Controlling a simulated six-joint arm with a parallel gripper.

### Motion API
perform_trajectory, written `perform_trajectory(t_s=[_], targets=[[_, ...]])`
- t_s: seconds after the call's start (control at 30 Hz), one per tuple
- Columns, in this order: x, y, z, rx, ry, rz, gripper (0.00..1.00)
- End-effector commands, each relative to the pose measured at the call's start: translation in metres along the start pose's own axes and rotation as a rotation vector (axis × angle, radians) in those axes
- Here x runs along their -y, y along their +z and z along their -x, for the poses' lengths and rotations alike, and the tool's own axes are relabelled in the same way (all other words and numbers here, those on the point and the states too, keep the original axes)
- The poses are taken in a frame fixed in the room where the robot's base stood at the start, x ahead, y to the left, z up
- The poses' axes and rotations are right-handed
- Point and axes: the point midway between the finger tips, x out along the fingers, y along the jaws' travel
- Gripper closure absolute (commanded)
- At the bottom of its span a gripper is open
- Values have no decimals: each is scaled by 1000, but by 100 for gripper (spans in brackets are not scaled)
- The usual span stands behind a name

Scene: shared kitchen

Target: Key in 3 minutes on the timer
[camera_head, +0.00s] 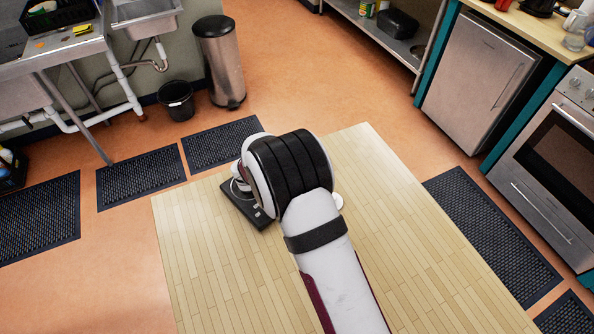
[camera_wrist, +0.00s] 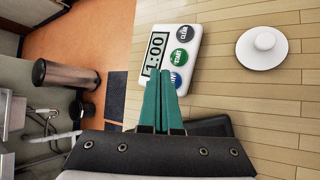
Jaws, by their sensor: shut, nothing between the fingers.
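The timer (camera_wrist: 194,28) is a white slab on the wooden table, seen in the wrist view. Its display (camera_wrist: 157,50) reads 1:00, turned sideways. Beside the display sit a dark button (camera_wrist: 184,35), a green button (camera_wrist: 179,58) and a blue button (camera_wrist: 176,78). My gripper (camera_wrist: 161,72) has teal fingers, shut and empty, with the tips over the timer's near end by the display and blue button. They partly hide the blue button; I cannot tell whether they touch it. In the head view my arm hides the timer and fingers.
A round white knobbed object (camera_wrist: 262,47) lies right of the timer. A black flat object (camera_wrist: 218,127) lies on the table behind the fingers; it also shows in the head view (camera_head: 244,207). The wooden table (camera_head: 410,255) is otherwise largely clear.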

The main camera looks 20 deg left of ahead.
Motion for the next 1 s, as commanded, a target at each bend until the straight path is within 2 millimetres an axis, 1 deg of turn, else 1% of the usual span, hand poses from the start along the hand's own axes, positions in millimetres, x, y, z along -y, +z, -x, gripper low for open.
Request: perform_trajectory(t_s=[0.27, 0.7, 1.0], targets=[[-2, 2, 2, 0, 1, 0, 100], [-30, 30, 40, 1, 2, -1, 100], [-31, 31, 43, 0, 0, 0, 100]])
